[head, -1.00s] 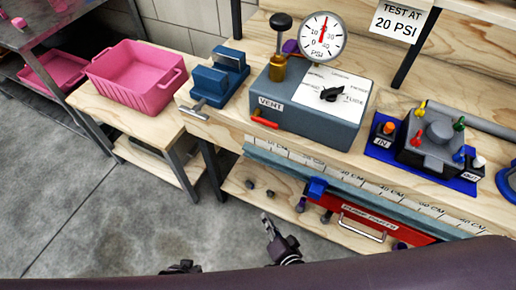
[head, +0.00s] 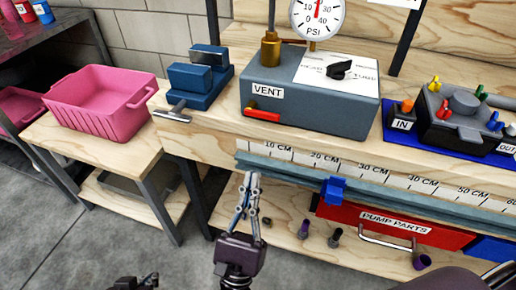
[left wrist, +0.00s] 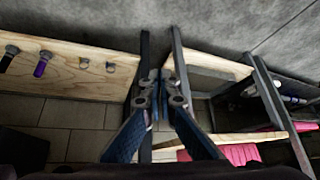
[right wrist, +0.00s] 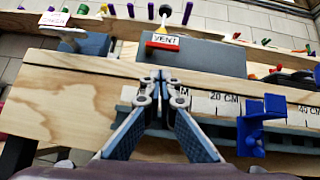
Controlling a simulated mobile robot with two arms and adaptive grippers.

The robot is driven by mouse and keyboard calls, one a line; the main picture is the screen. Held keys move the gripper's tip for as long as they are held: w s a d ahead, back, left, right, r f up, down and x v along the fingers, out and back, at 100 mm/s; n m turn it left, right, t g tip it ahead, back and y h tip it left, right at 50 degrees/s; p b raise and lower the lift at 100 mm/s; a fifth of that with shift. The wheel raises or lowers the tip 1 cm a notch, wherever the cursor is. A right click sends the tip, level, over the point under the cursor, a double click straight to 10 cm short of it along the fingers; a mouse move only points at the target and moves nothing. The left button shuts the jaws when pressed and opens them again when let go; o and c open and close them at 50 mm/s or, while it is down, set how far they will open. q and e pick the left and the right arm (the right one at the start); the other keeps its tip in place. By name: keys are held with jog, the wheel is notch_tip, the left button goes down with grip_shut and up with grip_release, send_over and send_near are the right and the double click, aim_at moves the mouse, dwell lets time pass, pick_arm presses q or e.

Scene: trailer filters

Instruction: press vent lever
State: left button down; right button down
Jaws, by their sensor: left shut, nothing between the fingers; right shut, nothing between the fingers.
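The red vent lever (head: 262,115) sticks out low on the front of the grey pressure box (head: 310,112), under its VENT label (head: 268,92). The lever also shows in the right wrist view (right wrist: 162,46), beyond the fingertips. My right gripper (head: 252,180) is shut and empty, pointing up in front of the bench edge, below and apart from the lever. Its shut fingers (right wrist: 158,76) show in the right wrist view. My left gripper (head: 150,280) is low at the bottom edge of the head view. Its fingers (left wrist: 160,80) are shut and empty in the left wrist view.
A blue vise (head: 198,85) with a metal handle stands left of the box. The ruler strip (head: 330,163) runs along the bench front. A blue clip (head: 333,190) and red parts drawer (head: 385,222) are below. A pink bin (head: 100,98) is at left.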

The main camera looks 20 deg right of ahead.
aim_at(269, 136)
pick_arm(q)
jog(key=shift+s+a+r, duration=0.1)
jog(key=shift+a+r, duration=0.1)
jog(key=shift+r, duration=0.3)
pick_arm(e)
jog(key=shift+s+d+r+m+g+h, duration=0.15)
jog(key=shift+s+d+m+g+h, duration=0.1)
jog(key=shift+m+h, duration=0.4)
jog(key=shift+s+d+r+m+g+h, duration=0.15)
jog(key=shift+s+m+g+h, duration=0.15)
jog(key=shift+m, duration=0.55)
jog(key=shift+w, duration=0.1)
